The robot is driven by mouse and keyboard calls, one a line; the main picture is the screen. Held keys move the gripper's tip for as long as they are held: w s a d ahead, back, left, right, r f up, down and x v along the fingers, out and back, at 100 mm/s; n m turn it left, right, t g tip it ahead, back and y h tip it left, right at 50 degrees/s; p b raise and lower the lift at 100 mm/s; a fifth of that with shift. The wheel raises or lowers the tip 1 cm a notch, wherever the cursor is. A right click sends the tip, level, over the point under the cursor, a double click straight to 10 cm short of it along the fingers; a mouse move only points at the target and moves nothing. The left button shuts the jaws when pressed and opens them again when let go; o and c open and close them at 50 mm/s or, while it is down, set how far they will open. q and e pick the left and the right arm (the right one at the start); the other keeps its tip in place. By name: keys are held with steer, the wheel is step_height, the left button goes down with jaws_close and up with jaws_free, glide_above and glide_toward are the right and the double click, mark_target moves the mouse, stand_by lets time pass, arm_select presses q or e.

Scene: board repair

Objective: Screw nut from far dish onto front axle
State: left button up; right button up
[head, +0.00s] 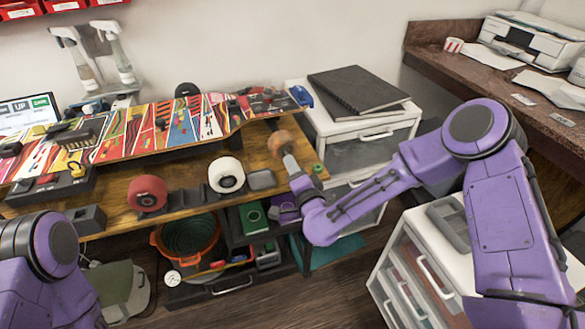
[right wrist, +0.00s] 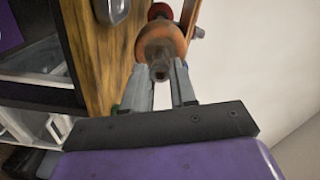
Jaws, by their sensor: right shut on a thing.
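My right gripper (head: 287,157) is at the right end of the workbench, with its fingertips against an orange wheel (head: 279,142). In the right wrist view the fingers (right wrist: 166,76) are shut on a small dark nut (right wrist: 160,73), in line with the centre of the orange wheel (right wrist: 160,45). The front axle is mostly hidden by wheel and nut; I cannot tell whether the nut is on its thread. A grey dish (head: 262,180) lies on the bench left of the gripper. My left arm shows at lower left; its gripper is out of view.
The colourful skateboard deck (head: 180,125) spans the workbench. A red wheel (head: 147,193) and a white wheel (head: 226,174) stand near the bench's front edge. A white drawer unit (head: 345,120) with black binders (head: 362,92) stands behind the right gripper.

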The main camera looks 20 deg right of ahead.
steer(key=shift+w, duration=0.1)
stand_by(0.4)
steer(key=shift+w, duration=0.55)
steer(key=shift+b, duration=0.3)
stand_by(0.3)
steer(key=shift+w, duration=0.55)
steer(key=shift+w+b, duration=0.15)
steer(key=shift+b, duration=0.3)
stand_by(1.6)
steer(key=shift+w+a, duration=0.1)
steer(key=shift+w, duration=0.1)
stand_by(0.4)
